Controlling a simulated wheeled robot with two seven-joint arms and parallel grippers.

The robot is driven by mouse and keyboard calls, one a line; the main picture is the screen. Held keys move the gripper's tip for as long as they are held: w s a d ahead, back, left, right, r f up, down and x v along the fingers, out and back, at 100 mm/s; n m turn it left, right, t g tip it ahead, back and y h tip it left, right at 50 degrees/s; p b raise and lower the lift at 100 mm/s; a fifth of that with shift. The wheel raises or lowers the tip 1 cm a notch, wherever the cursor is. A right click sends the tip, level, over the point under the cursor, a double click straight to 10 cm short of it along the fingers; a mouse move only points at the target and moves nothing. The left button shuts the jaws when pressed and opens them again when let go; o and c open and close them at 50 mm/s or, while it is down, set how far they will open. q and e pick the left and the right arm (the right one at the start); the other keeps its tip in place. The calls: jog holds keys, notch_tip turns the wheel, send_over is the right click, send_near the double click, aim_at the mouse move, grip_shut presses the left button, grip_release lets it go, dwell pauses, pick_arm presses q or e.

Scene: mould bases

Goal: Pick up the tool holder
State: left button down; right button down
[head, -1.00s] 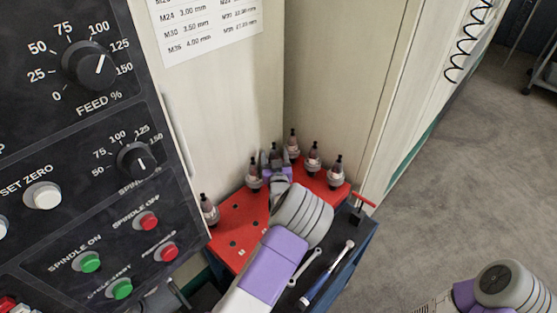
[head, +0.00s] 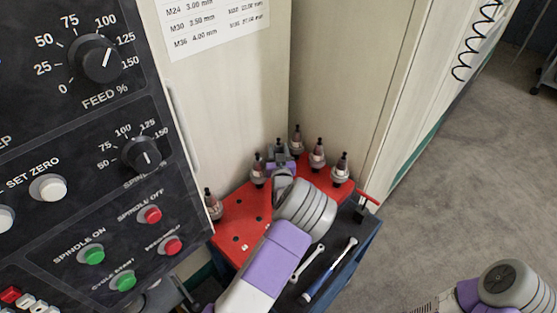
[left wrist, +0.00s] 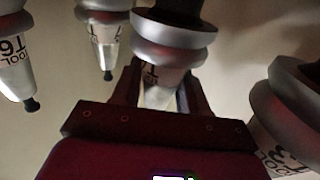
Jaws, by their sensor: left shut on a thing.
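My left gripper (head: 280,160) is over the back part of the red rack plate (head: 232,225), among the tool holders. It is shut on a tool holder (left wrist: 168,45), a grey metal cone with a wide flange and a label, gripped at its tapered body between the dark fingers (left wrist: 155,95) in the left wrist view. In the head view, my gripper and wrist hide most of this holder. I cannot tell whether it is clear of the rack. My right gripper is out of view; only part of that arm shows at lower right.
Other tool holders stand close by: one left (head: 257,170), one behind (head: 297,143), two right (head: 317,156) (head: 341,169), and one at the far left corner (head: 212,205). A wrench (head: 308,264) and a blue-handled tool (head: 328,272) lie on the dark cart top. A control panel (head: 110,180) stands left.

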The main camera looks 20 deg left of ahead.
aim_at(279, 139)
pick_arm(q)
jog(key=shift+r, duration=0.15)
jog(key=shift+r, duration=0.1)
jog(key=shift+w+r, duration=0.1)
jog(key=shift+r, duration=0.2)
notch_tip(279, 139, up, 9)
jog(key=shift+r+p, duration=0.1)
jog(key=shift+p, duration=1.05)
